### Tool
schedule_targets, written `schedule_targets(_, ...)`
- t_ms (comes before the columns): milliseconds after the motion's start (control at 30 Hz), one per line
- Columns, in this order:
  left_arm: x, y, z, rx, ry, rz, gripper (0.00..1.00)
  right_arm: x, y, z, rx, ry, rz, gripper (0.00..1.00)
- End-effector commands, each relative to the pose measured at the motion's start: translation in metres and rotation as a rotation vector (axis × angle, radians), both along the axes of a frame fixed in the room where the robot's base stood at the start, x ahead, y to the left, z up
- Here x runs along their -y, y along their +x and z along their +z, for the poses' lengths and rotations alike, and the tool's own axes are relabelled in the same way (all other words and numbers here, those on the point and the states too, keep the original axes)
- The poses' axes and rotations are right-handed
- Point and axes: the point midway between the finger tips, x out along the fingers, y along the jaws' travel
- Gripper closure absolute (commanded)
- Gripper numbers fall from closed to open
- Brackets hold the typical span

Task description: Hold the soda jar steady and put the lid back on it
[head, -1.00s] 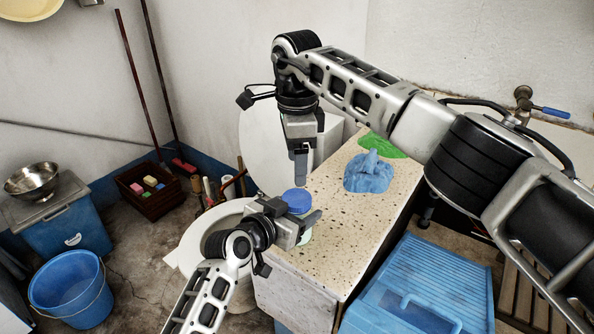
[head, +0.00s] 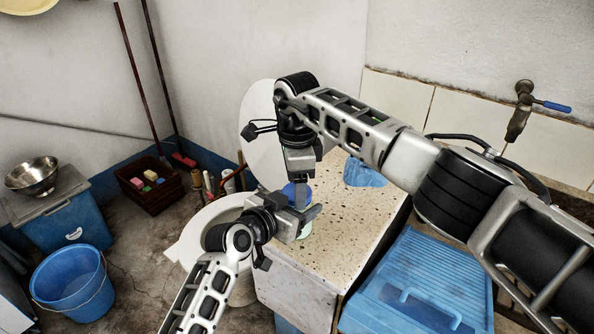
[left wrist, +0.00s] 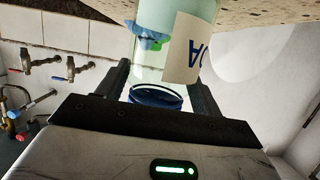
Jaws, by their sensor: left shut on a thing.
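The soda jar is clear glass with a cream label and pale contents. In the left wrist view the jar (left wrist: 174,62) appears upside down between my left gripper's fingers; its base is out of frame. My left gripper (head: 300,224) is shut on it over the counter's near left corner. A blue lid (head: 289,192) is at the jar's mouth; it also shows in the left wrist view (left wrist: 155,97). I cannot tell whether it is fully seated. My right gripper (head: 300,190) points down from above, its fingers at the lid. Its finger gap is hidden.
The speckled stone counter (head: 345,240) is mostly clear. A blue cloth (head: 362,174) lies farther back, partly behind my right arm.

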Motion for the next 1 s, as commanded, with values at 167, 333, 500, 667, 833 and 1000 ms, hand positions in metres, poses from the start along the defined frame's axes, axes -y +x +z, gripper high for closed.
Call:
schedule_targets(167, -0.0001, -0.0002, -0.0011, -0.002, 0.001, 0.0, 0.97, 0.0001, 0.0, -0.0025, 0.0, 0.0, 0.0, 0.37)
schedule_targets(333, -0.0001, -0.0002, -0.0011, -0.002, 0.001, 0.0, 0.97, 0.0002, 0.0, -0.0024, 0.0, -0.001, 0.0, 0.45)
schedule_targets(500, -0.0001, -0.0002, -0.0011, -0.002, 0.001, 0.0, 0.97, 0.0002, -0.0001, -0.0023, 0.0, -0.001, 0.0, 0.74)
schedule_targets(667, -0.0001, -0.0002, -0.0011, -0.002, 0.001, 0.0, 0.97, 0.0003, -0.0001, -0.0023, -0.001, -0.001, 0.0, 0.25)
schedule_targets(833, -0.0002, -0.0002, -0.0012, -0.002, 0.001, 0.0, 0.97, 0.0004, -0.0001, -0.0025, -0.001, -0.001, 0.0, 0.25)
schedule_targets(1000, -0.0001, -0.0002, -0.0011, -0.002, 0.001, 0.0, 0.97, 0.0004, 0.0004, 0.0036, 0.001, -0.001, 0.0, 0.25)
